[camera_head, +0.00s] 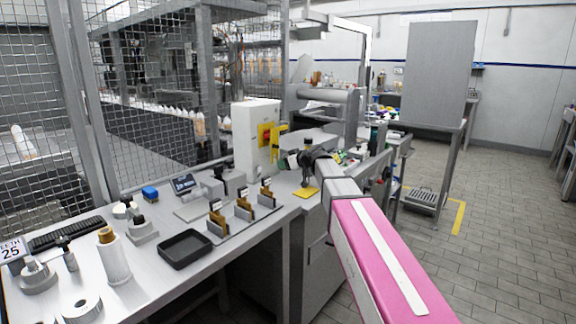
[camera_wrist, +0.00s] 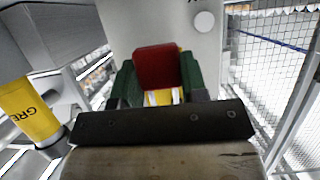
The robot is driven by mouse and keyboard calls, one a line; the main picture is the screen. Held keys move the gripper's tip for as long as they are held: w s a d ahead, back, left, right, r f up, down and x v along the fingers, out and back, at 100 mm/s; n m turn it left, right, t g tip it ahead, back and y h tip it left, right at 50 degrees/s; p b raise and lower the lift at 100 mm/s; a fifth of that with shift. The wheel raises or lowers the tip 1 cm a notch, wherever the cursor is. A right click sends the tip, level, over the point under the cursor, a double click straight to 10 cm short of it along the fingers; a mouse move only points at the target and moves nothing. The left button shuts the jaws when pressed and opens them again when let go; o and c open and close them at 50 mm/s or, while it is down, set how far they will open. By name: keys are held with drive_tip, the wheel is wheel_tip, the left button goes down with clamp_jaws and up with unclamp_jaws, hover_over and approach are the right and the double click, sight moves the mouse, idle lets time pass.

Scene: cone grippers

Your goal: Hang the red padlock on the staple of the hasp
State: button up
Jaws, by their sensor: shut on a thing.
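The red padlock (camera_wrist: 157,66) is in the wrist view, held between the two green-padded fingers of my gripper (camera_wrist: 158,82). Its red body faces the camera, and pale and yellow strips show below it. In the head view my gripper (camera_head: 291,160) is in front of the white cabinet (camera_head: 243,133), to its right. The padlock cannot be made out there. A yellow plate with a red part (camera_head: 265,136) and a yellow piece beside it are on the cabinet. The hasp's staple cannot be told apart. In the wrist view, yellow shows behind the padlock.
Brass-and-black devices (camera_head: 243,205) stand in a row on the bench. A yellow cylinder (camera_wrist: 28,107) shows at left in the wrist view. Wire mesh (camera_head: 165,90) stands behind the bench.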

drive_tip(key=shift+x, duration=2)
